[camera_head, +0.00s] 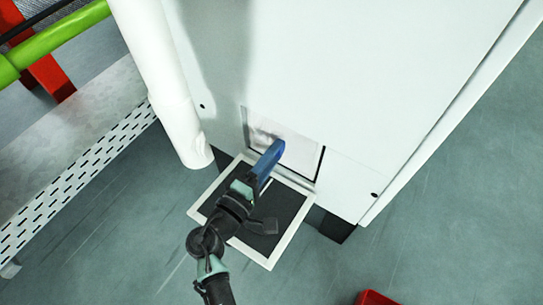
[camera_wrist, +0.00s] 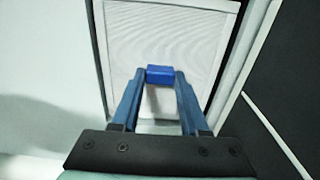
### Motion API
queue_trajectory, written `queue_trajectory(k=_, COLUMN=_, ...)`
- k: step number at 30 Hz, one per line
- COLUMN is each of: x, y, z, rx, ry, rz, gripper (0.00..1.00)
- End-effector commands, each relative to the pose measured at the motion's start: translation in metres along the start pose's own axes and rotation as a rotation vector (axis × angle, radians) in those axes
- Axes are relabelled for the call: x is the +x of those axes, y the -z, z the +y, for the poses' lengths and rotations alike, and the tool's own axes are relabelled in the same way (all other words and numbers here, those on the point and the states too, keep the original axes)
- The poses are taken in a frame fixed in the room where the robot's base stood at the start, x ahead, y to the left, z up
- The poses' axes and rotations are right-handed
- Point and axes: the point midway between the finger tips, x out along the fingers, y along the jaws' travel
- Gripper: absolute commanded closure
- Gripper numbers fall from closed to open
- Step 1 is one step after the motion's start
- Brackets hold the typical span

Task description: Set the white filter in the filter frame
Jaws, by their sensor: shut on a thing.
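The white filter (camera_wrist: 185,35) is a pale panel with a wavy surface and a small blue grip block (camera_wrist: 160,74). My gripper (camera_wrist: 160,76) has its two blue fingers closed on the sides of that block. In the head view my gripper (camera_head: 276,150) reaches to the filter (camera_head: 262,130) at the low opening of the white cabinet. The filter frame (camera_head: 319,165) is the rim of this opening. The filter covers most of the opening, with a dark gap along its right side. I cannot tell how deep it sits.
An open hatch door (camera_head: 282,254), dark with a pale border, lies folded down below the opening, under my arm. A white pipe (camera_head: 170,95) stands left of the opening. A perforated metal rail (camera_head: 75,165) runs at left. A red object (camera_head: 374,298) lies at the bottom edge.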

Motion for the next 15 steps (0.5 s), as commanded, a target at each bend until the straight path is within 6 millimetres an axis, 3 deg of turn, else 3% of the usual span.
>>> queue_trajectory(k=15, x=0.0108, y=-0.0006, z=-0.0003, rx=-0.001, ry=0.0, rz=-0.001, gripper=1.0)
